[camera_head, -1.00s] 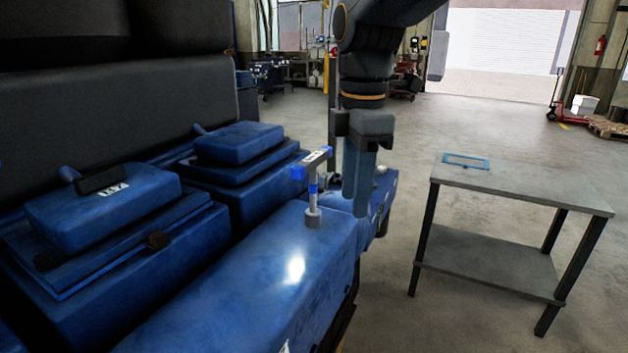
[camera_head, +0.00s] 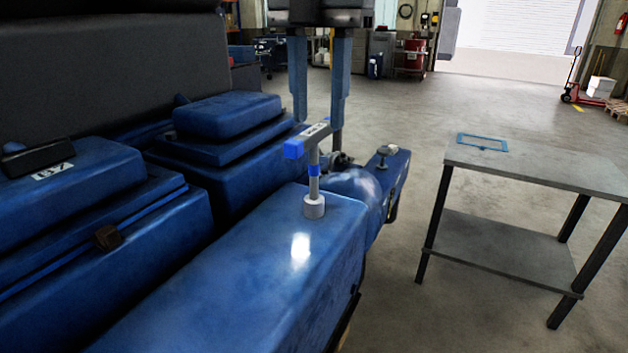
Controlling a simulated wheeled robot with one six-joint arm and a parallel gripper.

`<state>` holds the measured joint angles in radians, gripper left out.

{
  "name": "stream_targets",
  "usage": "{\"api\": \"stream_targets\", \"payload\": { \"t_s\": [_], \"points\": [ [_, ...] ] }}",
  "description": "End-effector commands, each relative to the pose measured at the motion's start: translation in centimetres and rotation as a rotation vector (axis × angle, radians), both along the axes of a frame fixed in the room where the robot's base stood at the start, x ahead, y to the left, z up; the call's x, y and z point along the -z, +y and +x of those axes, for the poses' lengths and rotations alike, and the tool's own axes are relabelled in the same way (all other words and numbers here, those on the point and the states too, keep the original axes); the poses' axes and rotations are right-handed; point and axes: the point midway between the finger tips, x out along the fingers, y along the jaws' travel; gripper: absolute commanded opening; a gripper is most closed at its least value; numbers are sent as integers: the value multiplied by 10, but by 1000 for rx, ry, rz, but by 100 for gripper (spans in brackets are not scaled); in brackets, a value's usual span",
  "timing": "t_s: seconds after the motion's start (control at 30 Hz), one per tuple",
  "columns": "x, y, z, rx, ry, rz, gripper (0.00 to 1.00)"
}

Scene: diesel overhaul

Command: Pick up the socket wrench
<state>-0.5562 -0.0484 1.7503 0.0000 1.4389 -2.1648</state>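The socket wrench (camera_head: 314,185) is T-shaped, with a grey shaft, a blue collar and a blue end on its crossbar. It stands upright on top of the long blue engine cover (camera_head: 230,265), its wide grey socket end down. My gripper (camera_head: 319,122) is open, its two long blue-grey fingers pointing down. In the picture the fingertips are just above and behind the crossbar, one towards each side of it. I see no contact, and the depth between fingers and handle is hard to judge.
Raised blue engine covers (camera_head: 228,116) lie to the left, below a dark block (camera_head: 120,70). A grey two-level table (camera_head: 540,170) with a blue frame (camera_head: 483,142) on top stands at right. Open floor lies between engine and table.

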Motion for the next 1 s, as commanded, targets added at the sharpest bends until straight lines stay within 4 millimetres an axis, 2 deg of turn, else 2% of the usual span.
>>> {"api": "stream_targets", "payload": {
  "t_s": [0.17, 0.43, 0.73, 1.0],
  "points": [
    [9, 4, -2, -25, 3, -1, 38],
    [35, 9, -7, -34, 3, -2, 38],
    [74, 10, -10, -30, 3, -2, 38],
    [80, 10, -8, -29, 0, 0, 38]
  ]
}}
